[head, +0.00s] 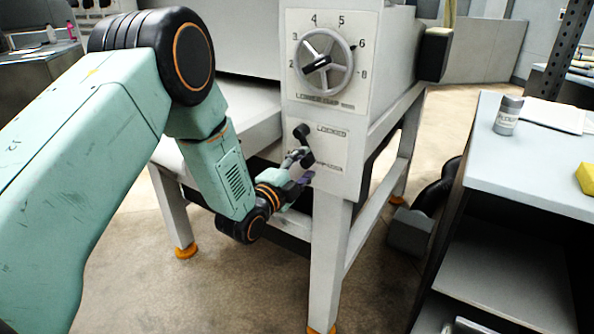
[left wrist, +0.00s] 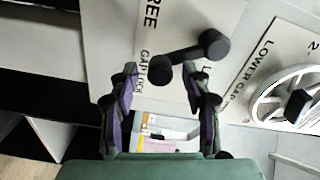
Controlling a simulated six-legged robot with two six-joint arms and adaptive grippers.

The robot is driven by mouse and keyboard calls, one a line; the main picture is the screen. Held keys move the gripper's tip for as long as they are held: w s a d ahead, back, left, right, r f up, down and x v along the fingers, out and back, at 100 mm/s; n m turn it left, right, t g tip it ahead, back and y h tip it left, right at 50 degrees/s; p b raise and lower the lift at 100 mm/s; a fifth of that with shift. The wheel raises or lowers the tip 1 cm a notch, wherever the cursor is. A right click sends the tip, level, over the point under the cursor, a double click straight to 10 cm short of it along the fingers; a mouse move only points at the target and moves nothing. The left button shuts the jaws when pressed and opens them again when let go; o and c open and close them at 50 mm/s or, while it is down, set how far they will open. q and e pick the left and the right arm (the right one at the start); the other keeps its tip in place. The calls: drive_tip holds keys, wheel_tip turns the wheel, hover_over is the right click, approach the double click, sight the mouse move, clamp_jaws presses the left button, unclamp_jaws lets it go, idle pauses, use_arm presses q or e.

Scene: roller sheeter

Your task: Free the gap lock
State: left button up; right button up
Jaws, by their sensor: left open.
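The gap lock is a short black lever (head: 302,132) on a white plate (head: 332,147) on the machine's front, below the dial. The plate reads LOCKED at the top; in the left wrist view FREE and GAP LOCK also show. There the lever (left wrist: 187,56) has a round knob at each end, and the plate (left wrist: 183,20) lies behind. My left gripper (head: 299,165) is open at the lower part of the plate. In the wrist view its fingertips (left wrist: 160,72) appear on either side of the lever's lower-left end; contact cannot be told. My right gripper is not in view.
A numbered handwheel dial (head: 324,62) labelled lower gap is above the lever. The machine's white leg (head: 329,255) stands below. A bench (head: 530,165) at right holds a grey bottle (head: 507,115) and a yellow block (head: 587,178).

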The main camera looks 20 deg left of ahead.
use_arm(q)
drive_tip(key=s+a, duration=0.2)
drive_tip(key=s, duration=0.9)
drive_tip(key=shift+s, duration=0.35)
drive_tip(key=shift+a, duration=0.1)
drive_tip(key=s+f+n+g+y, duration=0.1)
drive_tip(key=s+f+n+g, duration=0.3)
drive_tip(key=f+n, duration=0.3)
drive_tip(key=s+f+n+g+y, duration=0.1)
drive_tip(key=s+f+n+g, duration=0.35)
drive_tip(key=f, duration=0.35)
drive_tip(key=s+d+f+n+g, duration=0.1)
drive_tip(key=s+f+n+g, duration=0.2)
drive_tip(key=s, duration=1)
drive_tip(key=s+d+f+n+g+y, duration=0.1)
drive_tip(key=s+f+n+g, duration=0.2)
drive_tip(key=s, duration=1)
wheel_tip(320, 180, down, 6)
drive_tip(key=g, duration=0.3)
drive_tip(key=shift+s+r, duration=0.2)
drive_tip(key=shift+s, duration=0.2)
